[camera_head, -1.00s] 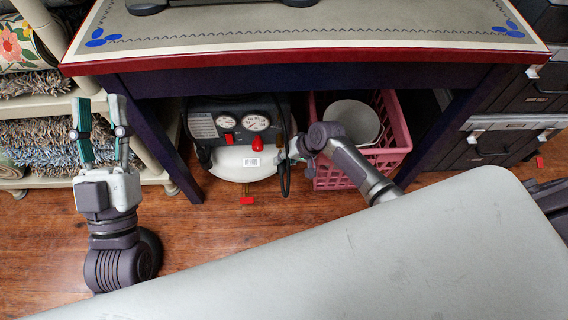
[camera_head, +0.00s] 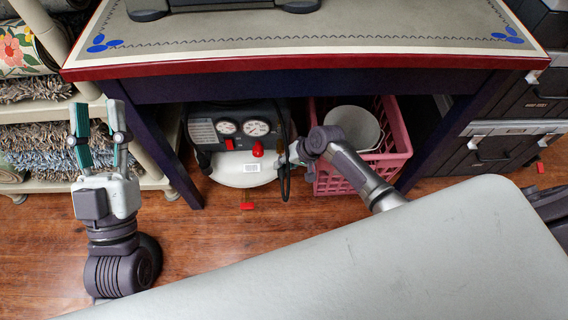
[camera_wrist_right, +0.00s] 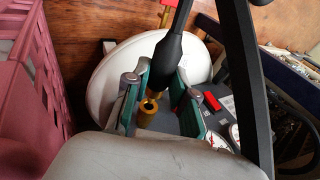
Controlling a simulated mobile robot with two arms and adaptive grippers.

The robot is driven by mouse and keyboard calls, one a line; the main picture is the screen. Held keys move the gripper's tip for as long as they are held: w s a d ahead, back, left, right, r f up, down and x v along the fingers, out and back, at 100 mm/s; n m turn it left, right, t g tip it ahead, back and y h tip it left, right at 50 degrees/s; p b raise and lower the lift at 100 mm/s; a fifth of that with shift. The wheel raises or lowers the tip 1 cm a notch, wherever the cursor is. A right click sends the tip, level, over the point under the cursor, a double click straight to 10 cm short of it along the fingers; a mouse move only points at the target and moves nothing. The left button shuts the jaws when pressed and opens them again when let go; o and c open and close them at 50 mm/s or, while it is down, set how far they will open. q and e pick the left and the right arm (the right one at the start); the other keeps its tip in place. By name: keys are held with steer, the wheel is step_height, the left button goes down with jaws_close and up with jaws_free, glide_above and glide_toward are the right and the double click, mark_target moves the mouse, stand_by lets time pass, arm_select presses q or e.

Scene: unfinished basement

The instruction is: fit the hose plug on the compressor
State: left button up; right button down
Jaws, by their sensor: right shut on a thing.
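The compressor (camera_head: 232,176) stands under the table, with a white tank, a dark panel, two gauges and red parts. My right gripper (camera_head: 291,155) is at its right side. In the right wrist view, my right gripper (camera_wrist_right: 157,92) is shut around the hose plug (camera_wrist_right: 155,86), whose black sleeve ends in brass between the green pads. A brass ring with a dark hole shows just below it; I cannot tell whether the plug is seated in anything. The black hose (camera_head: 285,182) hangs in a loop beside the compressor. My left gripper (camera_head: 98,122) is open and empty, pointing up at the left.
A pink crate (camera_head: 398,150) with a white round container (camera_head: 352,125) stands right of the compressor, close to my right arm. The table edge (camera_head: 300,66) and legs frame the space. Shelves with rugs (camera_head: 48,147) are at left, dark drawers (camera_head: 490,150) at right.

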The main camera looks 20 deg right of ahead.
arm_select(q)
steer(key=shift+w+f, duration=0.1)
steer(key=shift+w+f+g, duration=0.3)
steer(key=shift+f+g, duration=0.2)
steer(key=shift+w+f+g+p, duration=0.3)
steer(key=shift+f, duration=0.05)
stand_by(1.0)
steer(key=shift+w+f+g+y, duration=0.3)
steer(key=shift+f+g, duration=0.1)
steer(key=shift+f, duration=0.1)
steer(key=shift+w+f+g+p, duration=0.35)
steer(key=shift+f+g, duration=0.25)
steer(key=shift+f, duration=0.2)
stand_by(0.7)
steer(key=shift+f+y, duration=0.2)
steer(key=shift+y, duration=0.2)
steer(key=shift+a+f+g, duration=0.1)
steer(key=shift+f+g, duration=0.2)
steer(key=shift+f, duration=0.15)
steer(key=shift+w, duration=0.1)
